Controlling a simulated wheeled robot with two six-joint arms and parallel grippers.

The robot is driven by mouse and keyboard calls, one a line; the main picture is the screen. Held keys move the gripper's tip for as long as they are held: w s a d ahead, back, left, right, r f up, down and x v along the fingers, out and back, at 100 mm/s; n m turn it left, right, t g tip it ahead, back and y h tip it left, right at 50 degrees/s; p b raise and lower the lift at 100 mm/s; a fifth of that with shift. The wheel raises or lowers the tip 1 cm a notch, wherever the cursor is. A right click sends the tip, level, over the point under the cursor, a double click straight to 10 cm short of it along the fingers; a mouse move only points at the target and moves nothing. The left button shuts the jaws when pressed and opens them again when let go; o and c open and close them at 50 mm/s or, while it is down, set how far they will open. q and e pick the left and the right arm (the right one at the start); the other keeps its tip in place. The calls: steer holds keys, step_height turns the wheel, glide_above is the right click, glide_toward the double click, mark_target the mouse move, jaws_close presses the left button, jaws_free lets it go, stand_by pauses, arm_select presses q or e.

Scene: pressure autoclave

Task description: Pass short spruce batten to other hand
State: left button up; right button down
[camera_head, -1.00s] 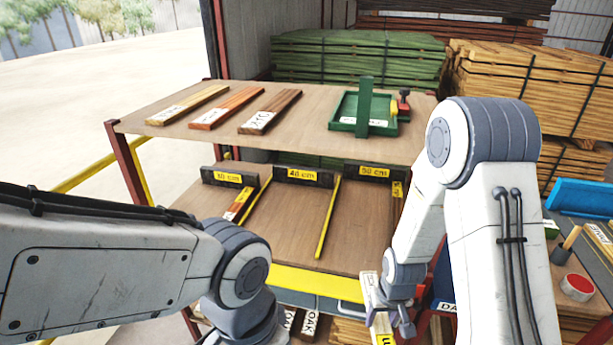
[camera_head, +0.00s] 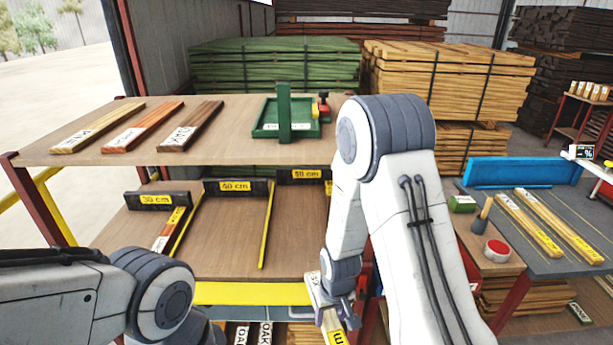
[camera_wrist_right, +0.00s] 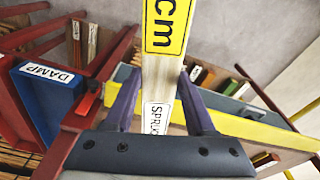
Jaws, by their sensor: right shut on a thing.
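The short spruce batten (camera_wrist_right: 157,80) is pale wood with a yellow "cm" label and a white label reading "SPRU", partly hidden. My right gripper (camera_wrist_right: 152,95) is shut on it, one finger on each side. In the head view the batten (camera_head: 333,326) shows low in the middle, in front of the shelf's yellow edge, beside my right gripper (camera_head: 338,303); its lower end is cut off by the frame. My left arm comes in at the lower left of the head view; its gripper is below the frame and not visible.
The rack's upper shelf (camera_head: 235,149) carries three labelled boards and a green tray (camera_head: 262,132). The lower shelf has 30, 40 and 50 cm bays. At the right, a bench holds two long battens (camera_head: 528,224) and a red-topped tin (camera_head: 497,250). A blue "DAMP" box (camera_wrist_right: 48,98) stands nearby.

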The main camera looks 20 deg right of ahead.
steer(key=shift+f+b, duration=0.55)
steer(key=shift+r, duration=0.1)
